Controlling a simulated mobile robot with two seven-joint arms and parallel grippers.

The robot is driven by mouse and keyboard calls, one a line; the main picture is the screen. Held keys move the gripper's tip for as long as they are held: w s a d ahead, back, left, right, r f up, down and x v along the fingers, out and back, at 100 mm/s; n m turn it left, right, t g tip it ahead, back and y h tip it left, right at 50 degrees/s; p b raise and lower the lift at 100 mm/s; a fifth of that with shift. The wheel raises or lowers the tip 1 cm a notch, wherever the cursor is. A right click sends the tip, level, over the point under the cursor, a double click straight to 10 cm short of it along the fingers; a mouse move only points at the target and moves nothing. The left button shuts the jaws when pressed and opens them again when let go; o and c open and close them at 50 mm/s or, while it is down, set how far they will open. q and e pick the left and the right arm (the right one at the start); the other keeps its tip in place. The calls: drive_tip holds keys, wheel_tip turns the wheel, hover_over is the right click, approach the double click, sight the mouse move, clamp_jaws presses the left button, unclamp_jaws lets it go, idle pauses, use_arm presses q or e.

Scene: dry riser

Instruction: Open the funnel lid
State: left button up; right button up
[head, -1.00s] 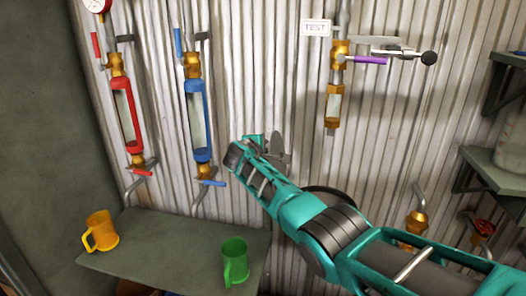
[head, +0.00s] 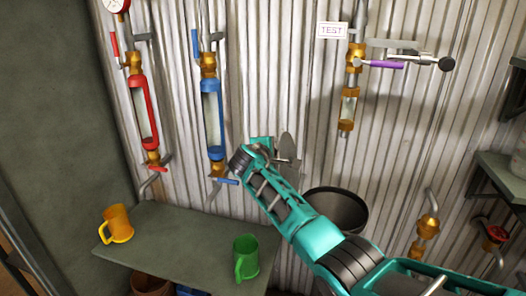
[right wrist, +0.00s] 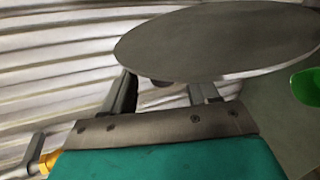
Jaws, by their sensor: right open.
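The funnel (head: 338,207) is a dark grey bowl in front of the corrugated wall, partly hidden by my right arm; its mouth shows open. The lid (head: 289,150) is a grey disc standing steeply tilted, up and left of the funnel. In the right wrist view the lid (right wrist: 220,42) fills the upper part. My right gripper (head: 262,142) is beside the lid. Its fingers (right wrist: 163,92) are apart, with a small dark part under the disc between them. I cannot tell whether they touch the lid. My left gripper is out of view.
Red (head: 144,110) and blue (head: 213,120) gauge pipes and a valve with a purple handle (head: 383,64) are on the wall. An orange mug (head: 120,223) and a green mug (head: 246,258) stand on a shelf (head: 180,245) below. Other shelves are at right.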

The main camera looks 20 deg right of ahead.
drive_tip(key=p+v, duration=0.1)
drive_tip(key=v, duration=0.7)
drive_tip(key=shift+s+a, duration=0.15)
drive_tip(key=shift+s, duration=0.05)
drive_tip(key=s+f+m+y, duration=0.2)
drive_tip(key=s+f+y, duration=0.1)
drive_tip(key=s+f, duration=0.55)
drive_tip(key=s+f+m+y, duration=0.1)
drive_tip(key=s+f+y, duration=0.3)
drive_tip(key=f, duration=0.8)
drive_tip(key=s+f+m+y, duration=0.1)
drive_tip(key=s+f+m, duration=0.1)
drive_tip(key=s, duration=0.9)
drive_tip(key=s+f+m+y, duration=0.2)
drive_tip(key=s+m, duration=0.3)
drive_tip(key=s, duration=0.5)
drive_tip(key=shift+s+f+m, duration=0.3)
drive_tip(key=shift+s+f, duration=0.1)
drive_tip(key=shift+f, duration=0.2)
